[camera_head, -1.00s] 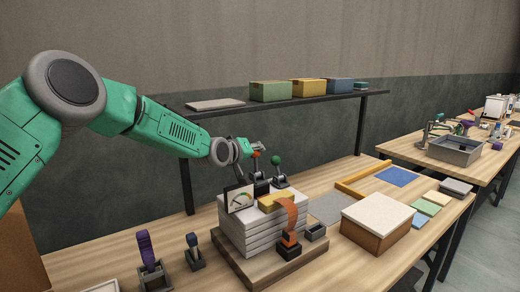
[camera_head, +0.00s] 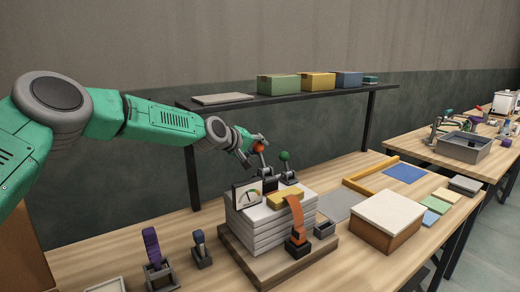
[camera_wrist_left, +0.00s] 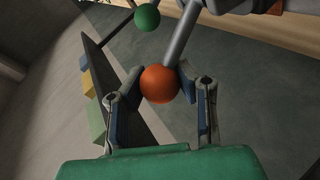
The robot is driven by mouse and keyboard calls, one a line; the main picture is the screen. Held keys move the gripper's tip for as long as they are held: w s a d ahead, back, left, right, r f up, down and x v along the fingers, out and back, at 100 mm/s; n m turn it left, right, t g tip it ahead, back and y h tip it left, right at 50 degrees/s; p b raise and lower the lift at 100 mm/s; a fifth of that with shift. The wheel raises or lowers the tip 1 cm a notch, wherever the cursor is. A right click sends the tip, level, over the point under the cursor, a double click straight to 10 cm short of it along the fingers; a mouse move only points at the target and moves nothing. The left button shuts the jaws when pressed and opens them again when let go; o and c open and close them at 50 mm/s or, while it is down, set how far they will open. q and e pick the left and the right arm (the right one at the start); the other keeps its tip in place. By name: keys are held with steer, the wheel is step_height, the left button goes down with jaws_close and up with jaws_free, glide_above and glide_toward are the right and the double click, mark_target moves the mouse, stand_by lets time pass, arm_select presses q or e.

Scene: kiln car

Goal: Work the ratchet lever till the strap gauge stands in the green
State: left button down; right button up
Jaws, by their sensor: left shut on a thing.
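My left gripper (camera_head: 252,150) is shut on the orange ball knob of the ratchet lever (camera_head: 260,147), above the back of the stacked white slabs. In the left wrist view the orange knob (camera_wrist_left: 160,84) sits between the two fingers, on a grey rod. A second lever with a green knob (camera_head: 285,156) stands to its right. The strap gauge (camera_head: 248,196) faces forward at the stack's left front, with a coloured dial; its needle is too small to read surely. An orange strap (camera_head: 296,214) runs over a yellow block (camera_head: 285,198) down to a dark buckle. My right gripper is out of view.
The slabs rest on a wooden board (camera_head: 262,276). A brown box with a white lid (camera_head: 389,212) is at right.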

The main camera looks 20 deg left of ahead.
arm_select(q)
steer(key=shift+a+f, duration=0.15)
steer(key=shift+f, duration=0.05)
steer(key=c, duration=1.2)
jaws_free()
steer(key=shift+a, duration=0.15)
steer(key=shift+r, duration=0.1)
steer(key=v, duration=1.2)
steer(key=shift+a+f, duration=0.15)
steer(key=shift+f, duration=0.05)
